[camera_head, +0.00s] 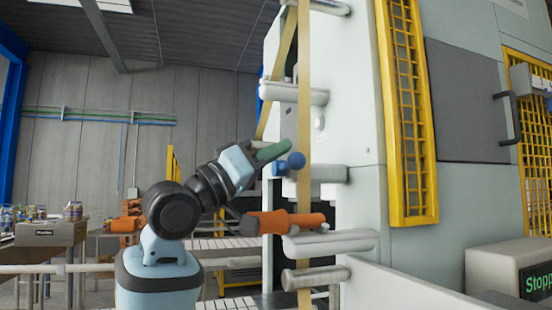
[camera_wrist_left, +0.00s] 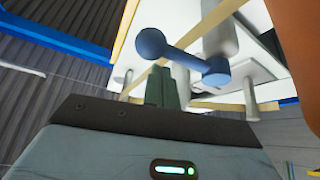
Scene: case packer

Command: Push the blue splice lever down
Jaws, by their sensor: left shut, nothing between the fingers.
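The blue splice lever (camera_head: 296,160) has a round ball end and sticks out from the white machine face beside a tan tape web. In the left wrist view the lever (camera_wrist_left: 184,58) shows its ball at the upper left and its hub at the right. My left gripper (camera_head: 273,151) is shut and empty, its green fingers just above and left of the ball. In the wrist view the shut fingers (camera_wrist_left: 168,88) point toward the lever's shaft. I cannot tell whether they touch it. My right gripper is in neither view.
White rollers (camera_head: 330,242) stick out below the lever, with the tan web (camera_head: 304,120) running past them.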

